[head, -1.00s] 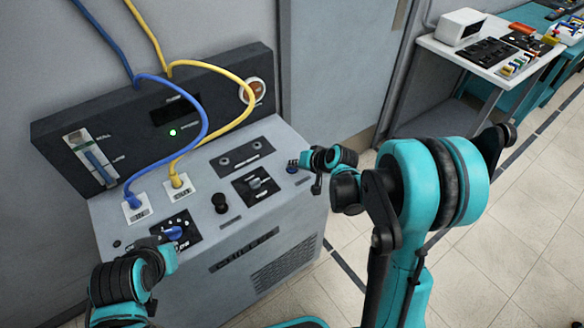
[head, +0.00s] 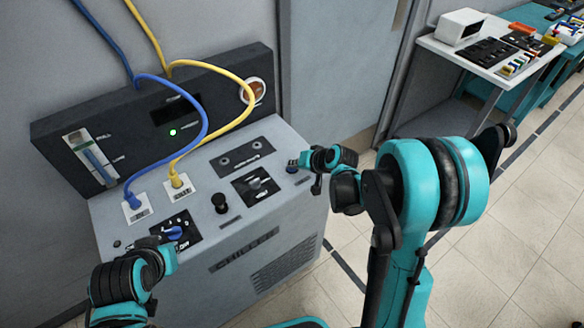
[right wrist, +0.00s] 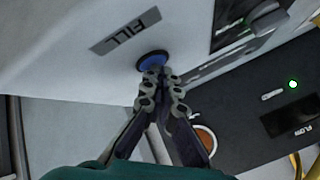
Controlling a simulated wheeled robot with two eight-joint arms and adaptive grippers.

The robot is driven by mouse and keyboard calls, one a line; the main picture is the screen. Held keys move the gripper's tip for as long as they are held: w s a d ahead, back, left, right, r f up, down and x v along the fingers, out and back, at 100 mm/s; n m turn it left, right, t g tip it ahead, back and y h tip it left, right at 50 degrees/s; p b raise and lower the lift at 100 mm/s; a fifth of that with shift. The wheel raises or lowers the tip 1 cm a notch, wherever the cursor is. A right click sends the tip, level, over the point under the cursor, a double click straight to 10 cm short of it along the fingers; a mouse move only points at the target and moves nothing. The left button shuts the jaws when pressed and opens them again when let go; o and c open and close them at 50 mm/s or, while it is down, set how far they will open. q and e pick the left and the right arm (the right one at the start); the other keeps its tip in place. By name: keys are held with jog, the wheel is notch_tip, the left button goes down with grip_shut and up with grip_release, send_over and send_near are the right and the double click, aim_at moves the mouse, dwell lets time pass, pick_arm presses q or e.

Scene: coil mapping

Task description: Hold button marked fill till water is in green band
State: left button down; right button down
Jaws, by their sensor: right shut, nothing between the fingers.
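The chiller (head: 235,262) stands against the wall. Its blue fill button (head: 292,168) is at the right end of the sloped top. In the right wrist view, the blue button (right wrist: 152,61) sits beside the FILL label (right wrist: 125,31). My right gripper (right wrist: 160,75) is shut and empty, its fingertips against the button as far as I can tell.
A blue hose (head: 207,115) and a yellow hose (head: 252,98) loop down to ports on the chiller top. A black knob (head: 219,202) and a switch plate (head: 257,186) lie between my grippers. A green light (head: 173,132) is lit. A white table (head: 480,55) stands at back right.

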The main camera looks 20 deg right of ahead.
aim_at(294, 170)
jog(key=shift+r, duration=0.1)
dwell(0.5)
jog(key=shift+r+p, duration=0.6)
jog(key=shift+r, duration=0.15)
notch_tip(294, 170, up, 5)
jog(key=p, duration=0.3)
jog(key=shift+p, duration=0.4)
